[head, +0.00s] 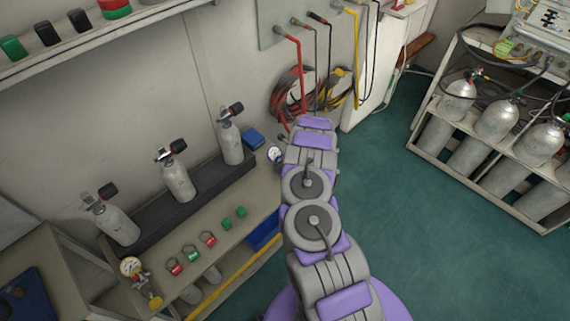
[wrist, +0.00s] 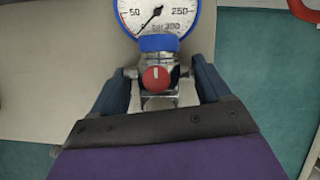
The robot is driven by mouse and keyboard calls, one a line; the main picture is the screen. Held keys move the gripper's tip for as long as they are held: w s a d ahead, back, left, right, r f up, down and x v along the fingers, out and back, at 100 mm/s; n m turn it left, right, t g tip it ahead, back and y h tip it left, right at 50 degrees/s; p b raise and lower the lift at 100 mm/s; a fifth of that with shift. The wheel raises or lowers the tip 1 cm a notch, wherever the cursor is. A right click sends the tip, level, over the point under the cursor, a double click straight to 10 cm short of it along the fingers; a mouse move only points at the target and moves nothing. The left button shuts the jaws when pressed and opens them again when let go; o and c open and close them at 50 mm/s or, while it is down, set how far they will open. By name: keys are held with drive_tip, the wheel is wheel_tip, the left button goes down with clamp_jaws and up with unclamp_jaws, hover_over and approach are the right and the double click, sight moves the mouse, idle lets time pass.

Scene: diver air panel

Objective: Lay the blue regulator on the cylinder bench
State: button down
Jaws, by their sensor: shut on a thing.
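The blue regulator (wrist: 152,42) fills the top middle of the wrist view, with a blue-rimmed gauge, a metal body and a red knob. My gripper (wrist: 158,72) is shut on its metal body, one finger on each side. In the head view the regulator's gauge (head: 275,154) shows just left of my arm, near the right end of the cylinder bench (head: 262,190); the gripper is hidden there by my arm. In the wrist view beige surface lies behind the regulator at left and teal floor at right. I cannot tell its height above the bench.
Three grey cylinders (head: 176,181) stand in a dark rack along the bench's back. A yellow regulator (head: 133,270), small red and green items (head: 208,239) and a blue box (head: 252,138) are also on the bench. Hoses (head: 299,75) hang behind. A cylinder cart (head: 495,120) stands right.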

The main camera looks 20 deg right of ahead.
drive_tip(key=shift+s+f, duration=0.15)
drive_tip(key=shift+f, duration=0.1)
idle(0.3)
